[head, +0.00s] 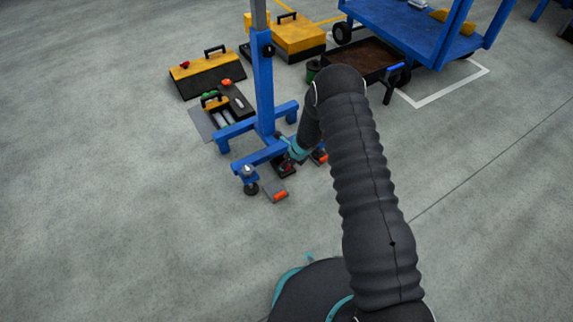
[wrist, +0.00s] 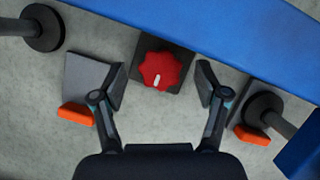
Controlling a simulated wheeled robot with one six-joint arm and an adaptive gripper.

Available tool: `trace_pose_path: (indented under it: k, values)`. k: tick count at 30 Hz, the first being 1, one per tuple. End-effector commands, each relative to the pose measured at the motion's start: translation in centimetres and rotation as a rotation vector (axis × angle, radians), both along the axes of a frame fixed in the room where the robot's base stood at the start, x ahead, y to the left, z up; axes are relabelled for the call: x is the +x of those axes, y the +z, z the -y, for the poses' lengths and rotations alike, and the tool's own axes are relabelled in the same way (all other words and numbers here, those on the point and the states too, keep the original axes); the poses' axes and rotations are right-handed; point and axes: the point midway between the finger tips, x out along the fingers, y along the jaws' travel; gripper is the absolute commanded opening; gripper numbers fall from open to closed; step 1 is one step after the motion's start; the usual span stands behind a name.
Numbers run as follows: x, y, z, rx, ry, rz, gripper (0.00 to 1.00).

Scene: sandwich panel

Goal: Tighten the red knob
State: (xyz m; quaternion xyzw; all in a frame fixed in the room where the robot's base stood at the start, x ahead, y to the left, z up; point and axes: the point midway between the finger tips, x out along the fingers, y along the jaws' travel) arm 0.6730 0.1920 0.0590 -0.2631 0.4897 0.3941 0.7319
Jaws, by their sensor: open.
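The red knob (wrist: 159,70) is a lobed, star-like knob with a short white mark near its lower middle. It sits on a dark square block (wrist: 178,52) beside the blue beam in the wrist view. My gripper (wrist: 162,85) is open, one finger to the left of the knob and one to the right, with clear gaps on both sides. I cannot tell how far above the knob the fingers are. In the head view my gripper (head: 291,150) is low by the foot of the blue stand, and the knob is mostly hidden there.
The blue stand (head: 264,85) has beams and feet close to my gripper. Grey plates with orange ends (wrist: 75,113) lie on both sides, one showing in the head view (head: 279,196). Toolboxes (head: 205,72) and a blue cart (head: 420,30) stand behind. The floor at left is clear.

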Motion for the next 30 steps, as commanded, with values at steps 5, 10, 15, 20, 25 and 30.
trace_pose_path:
  k: [5, 10, 15, 20, 25, 30]
  values:
    - [0.13, -0.23, -0.12, 0.000, 0.000, 0.001, 0.74]
    - [0.12, -0.22, -0.11, 0.000, 0.000, 0.001, 0.71]
    - [0.10, -0.22, -0.11, 0.000, 0.000, 0.001, 0.29]
    - [0.10, -0.24, -0.11, -0.001, 0.000, 0.001, 0.14]
    - [0.07, -0.32, -0.12, -0.001, -0.016, 0.001, 0.14]
    - [0.02, -0.45, -0.17, 0.000, -0.073, 0.000, 0.14]
